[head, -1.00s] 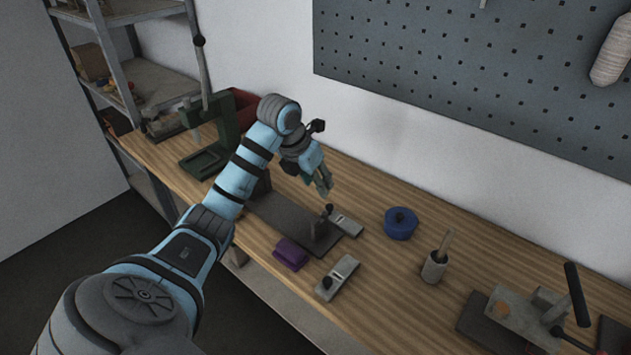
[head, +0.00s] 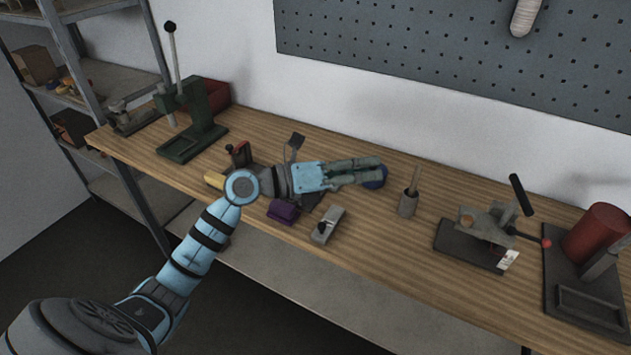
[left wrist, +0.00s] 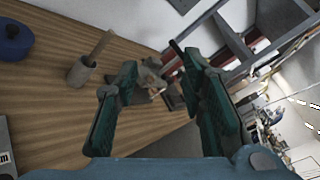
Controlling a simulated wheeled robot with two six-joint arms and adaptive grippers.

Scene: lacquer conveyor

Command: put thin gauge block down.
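I cannot make out a thin gauge block in either view. My left gripper (head: 378,166) is stretched out to the right over the bench, its tips in front of the blue round pot (head: 376,178). In the left wrist view the two green fingers of the left gripper (left wrist: 165,85) stand well apart, with nothing visible between them. The pot also shows in the left wrist view (left wrist: 14,42). A small grey piece with a white marked label (left wrist: 5,150) is cut off at that view's left edge; I cannot tell what it is. My right gripper is not in view.
On the bench (head: 400,240) are a purple block (head: 283,211), a grey plane-like tool (head: 327,226), a cup with a stick (head: 408,203), a clamp fixture (head: 485,225) and a red cylinder (head: 596,232). A green press (head: 195,115) stands left. Bare wood lies between cup and clamp.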

